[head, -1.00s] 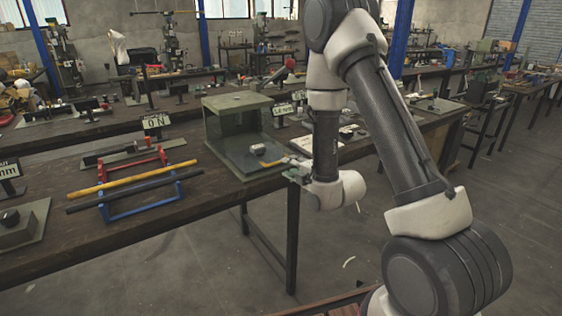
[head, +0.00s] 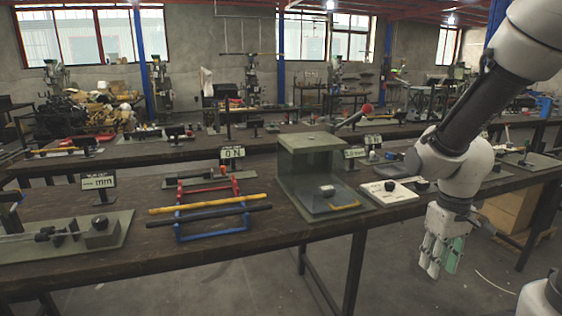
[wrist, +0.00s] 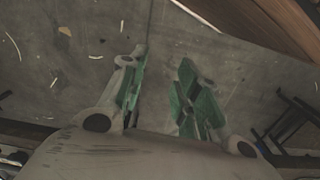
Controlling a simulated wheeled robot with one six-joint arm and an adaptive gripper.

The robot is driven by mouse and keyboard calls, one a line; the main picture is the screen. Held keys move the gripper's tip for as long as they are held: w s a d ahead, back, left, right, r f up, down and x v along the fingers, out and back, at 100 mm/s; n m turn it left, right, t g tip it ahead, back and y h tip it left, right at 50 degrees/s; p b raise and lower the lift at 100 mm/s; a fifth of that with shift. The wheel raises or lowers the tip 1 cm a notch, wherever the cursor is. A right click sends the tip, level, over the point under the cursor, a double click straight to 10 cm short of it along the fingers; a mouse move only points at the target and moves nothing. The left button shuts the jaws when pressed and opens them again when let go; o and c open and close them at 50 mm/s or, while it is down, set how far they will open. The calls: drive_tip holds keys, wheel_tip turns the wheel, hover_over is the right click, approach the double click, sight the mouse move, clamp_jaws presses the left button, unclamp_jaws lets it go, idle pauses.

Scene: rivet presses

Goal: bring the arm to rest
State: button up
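My gripper (head: 441,254) hangs fingers-down at the right of the head view, in front of the workbench (head: 245,238) and below the level of its top. In the wrist view, the two green-padded fingers of my gripper (wrist: 158,88) stand apart with bare grey floor (wrist: 150,30) between them. Nothing is held. My arm reaches down to it from the upper right of the head view, bent at the elbow.
A green press housing (head: 312,163) stands on the bench left of my arm, with a white plate (head: 391,193) beside it. A red and blue rack (head: 212,226) holds a yellow bar (head: 205,204) and a dark bar. Open floor lies below my gripper.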

drive_tip(key=s+r+m+t, duration=0.1)
drive_tip(key=s+r, duration=0.3)
drive_tip(key=r, duration=0.4)
drive_tip(key=s+d+r+m+t, duration=0.1)
drive_tip(key=s+r+t, duration=0.2)
drive_tip(key=r, duration=0.5)
drive_tip(key=shift+s+d+r+t, duration=0.15)
drive_tip(key=shift+s+d+t, duration=0.15)
drive_tip(key=shift+s, duration=0.2)
